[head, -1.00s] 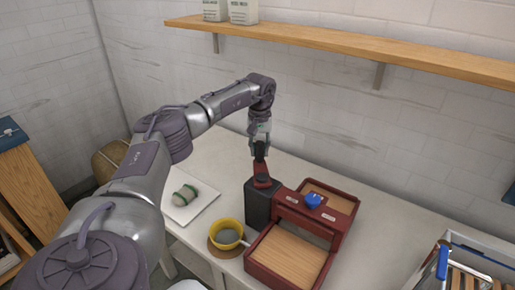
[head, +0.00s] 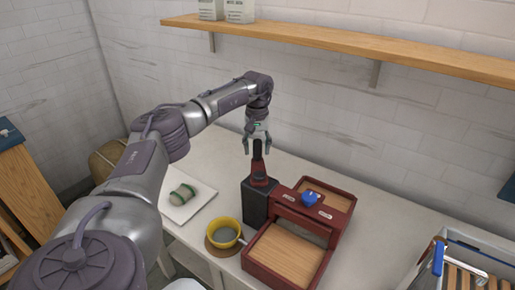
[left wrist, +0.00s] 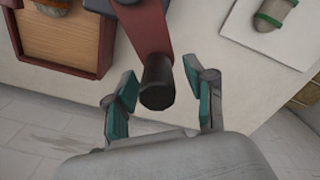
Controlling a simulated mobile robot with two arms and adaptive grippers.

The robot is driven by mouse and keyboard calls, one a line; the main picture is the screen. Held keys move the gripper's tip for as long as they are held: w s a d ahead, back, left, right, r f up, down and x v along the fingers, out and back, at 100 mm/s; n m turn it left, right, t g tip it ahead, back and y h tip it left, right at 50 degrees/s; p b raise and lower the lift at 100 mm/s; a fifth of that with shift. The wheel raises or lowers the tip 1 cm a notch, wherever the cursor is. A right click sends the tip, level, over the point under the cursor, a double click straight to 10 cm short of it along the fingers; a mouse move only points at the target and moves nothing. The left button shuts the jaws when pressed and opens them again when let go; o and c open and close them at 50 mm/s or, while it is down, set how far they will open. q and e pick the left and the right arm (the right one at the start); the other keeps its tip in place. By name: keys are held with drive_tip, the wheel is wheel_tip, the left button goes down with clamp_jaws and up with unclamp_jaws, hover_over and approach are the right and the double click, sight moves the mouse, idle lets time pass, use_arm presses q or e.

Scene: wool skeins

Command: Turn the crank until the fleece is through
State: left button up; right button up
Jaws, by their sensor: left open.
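The red machine has a front tray (head: 287,256) with a bare wooden floor and a back tray (head: 334,199), whose visible floor is also bare wood. In the left wrist view there are gaps between handle and fingers. My right gripper is not in view.
A blue knob (head: 309,199) tops the machine. A yellow bowl (head: 225,230) stands on a brown coaster to its left, and a banded greyish roll (head: 183,194) lies on a white board. A crate (head: 448,240) is at right. A wooden shelf (head: 340,47) runs along the wall.

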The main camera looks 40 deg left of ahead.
use_arm(q)
wheel_tip(320, 180, up, 12)
drive_tip(key=shift+d+f, duration=0.1)
idle(0.8)
